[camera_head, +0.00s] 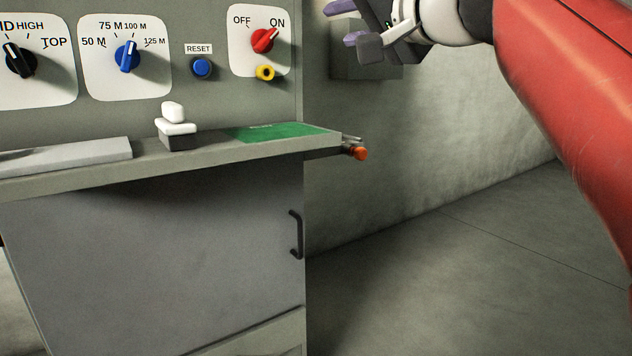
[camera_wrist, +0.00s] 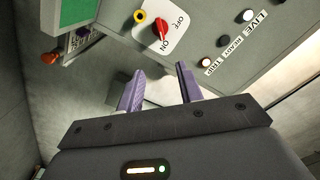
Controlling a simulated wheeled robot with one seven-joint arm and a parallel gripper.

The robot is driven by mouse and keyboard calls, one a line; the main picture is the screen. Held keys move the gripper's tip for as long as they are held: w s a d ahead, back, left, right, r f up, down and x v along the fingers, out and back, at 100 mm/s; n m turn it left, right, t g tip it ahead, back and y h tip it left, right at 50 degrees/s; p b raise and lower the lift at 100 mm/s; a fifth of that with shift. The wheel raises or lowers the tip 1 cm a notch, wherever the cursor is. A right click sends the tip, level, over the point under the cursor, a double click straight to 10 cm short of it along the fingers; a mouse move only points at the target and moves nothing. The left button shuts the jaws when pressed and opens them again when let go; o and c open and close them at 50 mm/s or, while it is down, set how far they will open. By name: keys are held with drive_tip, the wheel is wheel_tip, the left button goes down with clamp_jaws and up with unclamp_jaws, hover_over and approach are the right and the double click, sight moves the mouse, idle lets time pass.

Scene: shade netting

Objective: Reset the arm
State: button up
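My gripper (camera_head: 348,22) is at the top of the head view, right of the control cabinet and in front of the concrete wall. Its two purple fingers are apart. The wrist view shows the same gripper (camera_wrist: 160,70) with a clear gap between the fingers and nothing held. My red arm comes in from the right. Beyond the fingers in the wrist view is the red OFF/ON knob (camera_wrist: 162,29), which also shows on the cabinet in the head view (camera_head: 264,40). My gripper is apart from the cabinet face.
The cabinet (camera_head: 150,270) has a ledge with a green mat (camera_head: 285,133) and a white-topped stand (camera_head: 175,122). An orange-tipped part (camera_head: 360,153) sticks out at the ledge's right end. A grey box (camera_head: 345,62) is on the wall behind my gripper. Floor at right is clear.

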drive_tip(key=s+d+f+g+h, duration=0.3)
drive_tip(key=s+f, duration=0.3)
drive_tip(key=f, duration=1)
drive_tip(key=s+d+f+n+g+h, duration=0.1)
drive_tip(key=s+d+f+g+h, duration=0.2)
drive_tip(key=s+f, duration=0.4)
drive_tip(key=s+d+f+n+g+h, duration=0.1)
drive_tip(key=s+d+f+g+h, duration=0.2)
drive_tip(key=f, duration=2.2)
drive_tip(key=s+d+h, duration=0.1)
drive_tip(key=s, duration=0.3)
drive_tip(key=shift+s+d+f, duration=0.2)
drive_tip(key=shift+d+f, duration=0.1)
drive_tip(key=shift+d, duration=0.05)
